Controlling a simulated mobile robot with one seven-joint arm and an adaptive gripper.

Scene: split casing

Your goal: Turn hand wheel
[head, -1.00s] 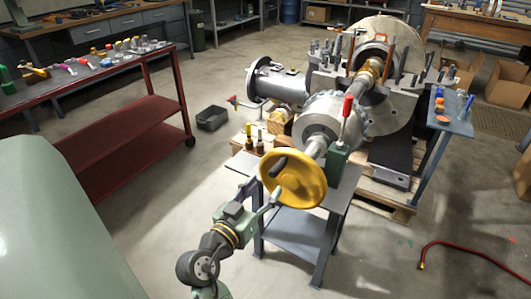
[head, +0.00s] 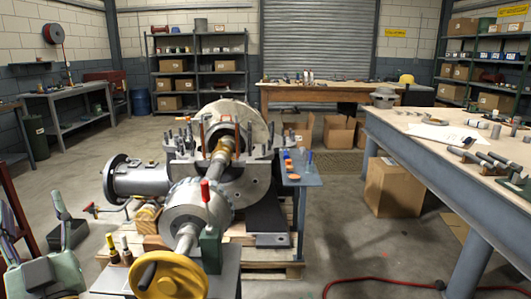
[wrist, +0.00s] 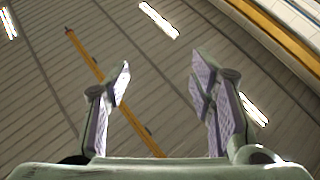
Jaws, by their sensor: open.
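The yellow hand wheel (head: 186,273) is at the bottom of the head view, partly cut off by the lower edge. Its dark handle (head: 148,275) sticks out on its left side. The wheel is on the near end of the machine's shaft, beside a green block with a red-knobbed lever (head: 205,192). My gripper (head: 33,205) is at the lower left of the head view, pointing up, apart from the wheel. In the wrist view, its two fingers (wrist: 160,80) are wide apart with nothing between them; only the ceiling shows beyond.
The large split casing (head: 245,180) stands on a pallet behind the wheel. A small side table (head: 303,180) is at its right. A long workbench (head: 440,160) with tools is on the right. A red hose (head: 385,281) lies on the open floor at lower right.

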